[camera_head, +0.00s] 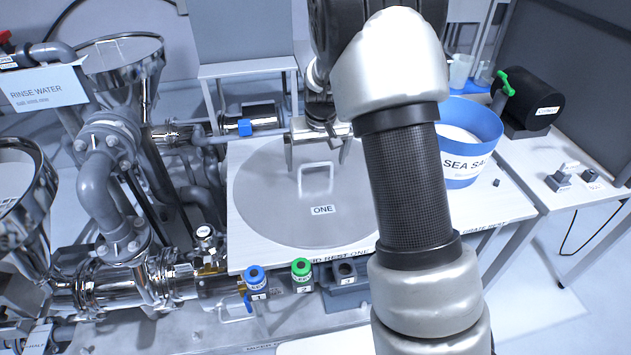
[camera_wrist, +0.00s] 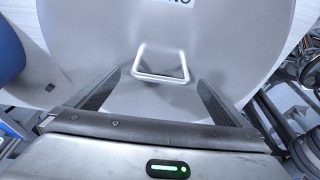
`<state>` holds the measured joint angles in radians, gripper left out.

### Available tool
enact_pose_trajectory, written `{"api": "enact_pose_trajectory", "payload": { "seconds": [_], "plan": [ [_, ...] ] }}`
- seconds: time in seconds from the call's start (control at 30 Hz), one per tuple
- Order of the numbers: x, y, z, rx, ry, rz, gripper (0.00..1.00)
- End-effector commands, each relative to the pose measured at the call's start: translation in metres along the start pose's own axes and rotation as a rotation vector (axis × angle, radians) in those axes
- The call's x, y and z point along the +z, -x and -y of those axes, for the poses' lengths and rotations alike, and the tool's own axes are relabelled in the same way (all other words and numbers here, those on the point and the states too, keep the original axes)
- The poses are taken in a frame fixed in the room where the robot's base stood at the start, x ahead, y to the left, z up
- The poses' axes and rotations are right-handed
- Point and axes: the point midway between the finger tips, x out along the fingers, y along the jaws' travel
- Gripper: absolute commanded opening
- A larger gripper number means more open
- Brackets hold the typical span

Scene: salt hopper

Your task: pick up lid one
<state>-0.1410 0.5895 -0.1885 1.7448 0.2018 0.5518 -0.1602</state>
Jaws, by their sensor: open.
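Lid one is a round grey metal disc (camera_head: 275,205) labelled ONE, lying flat on the white bench in the head view. A square wire-like handle (camera_head: 317,165) stands up from it. In the wrist view the lid (camera_wrist: 215,40) fills most of the picture, with its handle (camera_wrist: 160,75) ahead and between my two fingers. My gripper (camera_head: 318,158) is open and empty, pointing down over the far part of the lid near the handle. In the wrist view my gripper (camera_wrist: 160,85) has a finger on each side of the handle, apart from it. My arm hides the lid's right part.
A blue tub labelled SEA SALT (camera_head: 470,150) stands right of my arm. Steel pipes and funnels (camera_head: 122,65) crowd the left. Blue (camera_head: 255,278) and green (camera_head: 301,268) ringed parts sit along the front edge.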

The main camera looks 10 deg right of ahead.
Motion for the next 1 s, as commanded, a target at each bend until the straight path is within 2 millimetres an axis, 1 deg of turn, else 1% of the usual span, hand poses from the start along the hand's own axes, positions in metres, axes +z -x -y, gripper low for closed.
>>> {"api": "enact_pose_trajectory", "payload": {
  "seconds": [0.03, 0.13, 0.2, 0.4, 0.9, 1.0],
  "plan": [
    [0.003, -0.012, 0.002, 0.000, 0.001, 0.004, 1.00],
    [0.002, -0.025, 0.001, 0.001, 0.001, 0.002, 1.00],
    [0.001, -0.029, 0.001, 0.001, 0.000, 0.001, 1.00],
    [0.001, -0.028, 0.001, 0.000, 0.000, 0.000, 1.00],
    [0.001, -0.028, 0.001, 0.000, 0.000, 0.001, 0.17],
    [-0.001, -0.027, 0.001, 0.000, 0.000, -0.004, 0.17]
  ]
}}
